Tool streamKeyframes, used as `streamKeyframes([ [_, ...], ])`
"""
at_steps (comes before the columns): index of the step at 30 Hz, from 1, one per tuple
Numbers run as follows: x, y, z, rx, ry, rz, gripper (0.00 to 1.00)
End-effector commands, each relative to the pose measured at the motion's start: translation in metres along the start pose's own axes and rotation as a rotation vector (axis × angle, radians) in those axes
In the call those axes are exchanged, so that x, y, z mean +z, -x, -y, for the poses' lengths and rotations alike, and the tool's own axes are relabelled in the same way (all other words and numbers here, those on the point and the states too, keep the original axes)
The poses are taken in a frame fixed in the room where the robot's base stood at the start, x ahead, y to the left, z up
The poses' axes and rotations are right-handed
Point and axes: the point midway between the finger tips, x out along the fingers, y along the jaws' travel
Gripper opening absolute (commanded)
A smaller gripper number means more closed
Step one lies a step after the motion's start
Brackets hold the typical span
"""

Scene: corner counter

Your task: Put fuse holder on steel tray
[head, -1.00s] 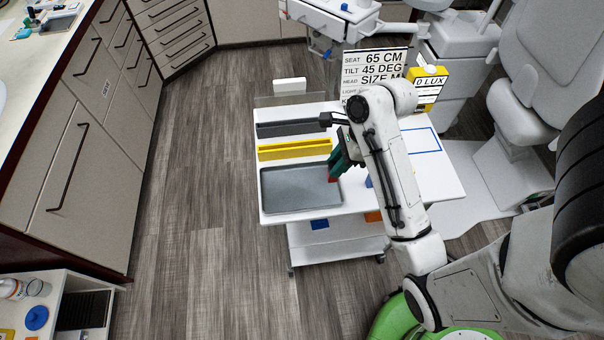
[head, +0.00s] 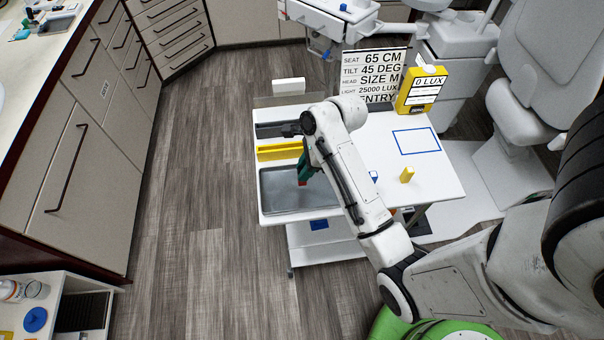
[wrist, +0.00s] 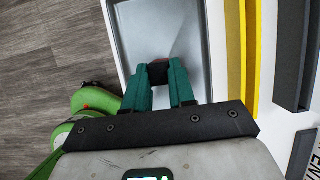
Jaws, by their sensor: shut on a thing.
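The steel tray (head: 282,199) is a shallow grey tray at the left front of the white cart top. It also shows in the wrist view (wrist: 150,38), beneath my gripper. My gripper (head: 303,178) has green fingers and hangs over the right part of the tray. In the wrist view its fingers (wrist: 158,80) are shut on a small dark piece, which I take as the fuse holder (wrist: 158,71). A red spot shows at the fingertips in the head view. Most of the held piece is hidden there, and its height above the tray is hard to tell.
A yellow bin (head: 278,152) and a dark grey bin (head: 272,130) lie behind the tray. A yellow block (head: 407,174) and a blue outlined square (head: 416,142) are on the cart's right side. A sign (head: 373,75) and a yellow light meter (head: 422,90) stand at the back.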

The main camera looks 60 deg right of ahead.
Motion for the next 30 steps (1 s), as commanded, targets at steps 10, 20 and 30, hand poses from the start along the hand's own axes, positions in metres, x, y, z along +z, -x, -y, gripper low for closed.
streamKeyframes([
  [10, -0.007, -0.035, 0.003, 0.001, 0.000, -0.001, 0.00],
  [20, -0.009, -0.040, 0.003, -0.001, 0.000, 0.000, 0.00],
  [30, -0.009, -0.040, 0.003, -0.001, 0.000, 0.000, 0.50],
])
